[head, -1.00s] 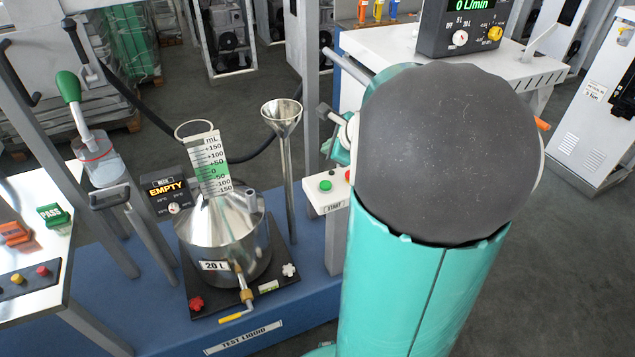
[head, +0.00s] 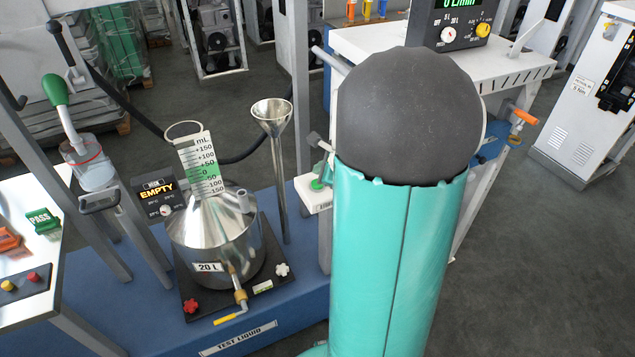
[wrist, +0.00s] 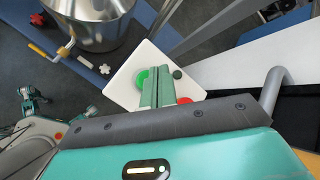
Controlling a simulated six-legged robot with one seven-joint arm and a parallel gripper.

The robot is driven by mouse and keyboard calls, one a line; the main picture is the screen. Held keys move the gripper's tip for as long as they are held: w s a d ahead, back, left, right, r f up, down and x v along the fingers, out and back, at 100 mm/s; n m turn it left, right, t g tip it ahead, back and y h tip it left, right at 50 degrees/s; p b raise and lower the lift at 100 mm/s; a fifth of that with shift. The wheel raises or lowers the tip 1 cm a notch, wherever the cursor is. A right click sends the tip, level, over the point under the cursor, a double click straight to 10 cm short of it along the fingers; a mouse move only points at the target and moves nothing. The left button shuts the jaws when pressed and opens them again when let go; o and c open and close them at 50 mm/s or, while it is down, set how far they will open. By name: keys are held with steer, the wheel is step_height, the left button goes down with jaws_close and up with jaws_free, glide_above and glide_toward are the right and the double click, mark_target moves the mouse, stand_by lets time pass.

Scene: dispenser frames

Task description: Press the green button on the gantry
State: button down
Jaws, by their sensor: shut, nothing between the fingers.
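The green button (wrist: 143,78) sits on a white box (wrist: 124,88) in the wrist view. My gripper (wrist: 160,76) is shut and empty. Its teal fingertips lie over the right edge of the green button and hide part of it. I cannot tell whether they touch it. A red button (wrist: 185,101) shows right of the fingers, partly covered. In the head view the white box (head: 314,199) stands just left of my arm, with the green button (head: 317,185) beneath my fingers and mostly hidden.
A steel 20 L vessel (head: 212,235) with a scale neck stands left of the box on a blue base (head: 290,320). A tall funnel (head: 272,115) rises behind the vessel.

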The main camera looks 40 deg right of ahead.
mark_target(315, 180)
steer(key=shift+f, duration=0.75)
steer(key=shift+f, duration=0.1)
stand_by(1.4)
steer(key=shift+f, duration=0.35)
steer(key=shift+f, duration=0.45)
stand_by(0.6)
stand_by(0.3)
steer(key=shift+r, duration=0.9)
steer(key=shift+r, duration=2.5)
